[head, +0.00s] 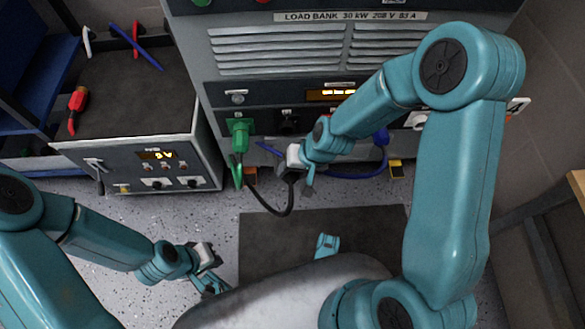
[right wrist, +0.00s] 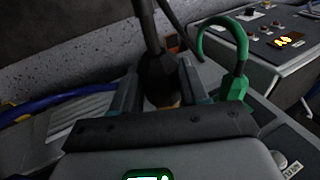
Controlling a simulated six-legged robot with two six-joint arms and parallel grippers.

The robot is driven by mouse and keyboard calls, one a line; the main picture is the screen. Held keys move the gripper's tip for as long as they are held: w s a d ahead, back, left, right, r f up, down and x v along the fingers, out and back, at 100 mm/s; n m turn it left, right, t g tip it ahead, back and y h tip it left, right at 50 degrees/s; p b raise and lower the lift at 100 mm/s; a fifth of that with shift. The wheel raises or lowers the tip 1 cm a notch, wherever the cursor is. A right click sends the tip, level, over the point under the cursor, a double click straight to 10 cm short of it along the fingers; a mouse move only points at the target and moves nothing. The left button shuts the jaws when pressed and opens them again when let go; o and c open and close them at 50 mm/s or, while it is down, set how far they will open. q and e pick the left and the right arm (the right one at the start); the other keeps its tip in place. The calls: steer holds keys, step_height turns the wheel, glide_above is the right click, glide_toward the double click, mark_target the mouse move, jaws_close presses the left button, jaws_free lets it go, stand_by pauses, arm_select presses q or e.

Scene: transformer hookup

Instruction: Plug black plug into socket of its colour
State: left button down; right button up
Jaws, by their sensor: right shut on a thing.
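My right gripper (head: 306,182) is in front of the load bank, below its socket row. In the right wrist view the gripper (right wrist: 160,92) is shut on the black plug (right wrist: 158,72), with a finger on each side. The black cable (head: 277,211) hangs from the plug in a loop over the floor. The plug is mostly hidden in the head view. The black socket (head: 289,120) is on the load bank panel, right of the green connector, and looks empty. My left gripper (head: 212,271) is low at the left, above the floor; its jaw opening is unclear.
A green plug (head: 239,135) with a green cable sits in the panel left of the black socket. A blue cable (head: 355,175) hangs behind my right arm. A grey bench unit (head: 135,100) with tools stands at left. A dark mat (head: 265,240) lies on the floor.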

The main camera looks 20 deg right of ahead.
steer(key=shift+r, duration=0.1)
steer(key=w+p, duration=0.1)
steer(key=w, duration=0.1)
steer(key=w+d+p, duration=0.1)
steer(key=w+p, duration=0.1)
steer(key=shift+w+d, duration=0.3)
steer(key=shift+w, duration=0.65)
steer(key=shift+w+d+p, duration=0.25)
steer(key=shift+w+p, duration=0.05)
steer(key=shift+w, duration=0.55)
steer(key=shift+w+d+p, duration=0.25)
steer(key=shift+w, duration=0.55)
stand_by(0.3)
steer(key=o, duration=1.5)
steer(key=shift+o, duration=0.2)
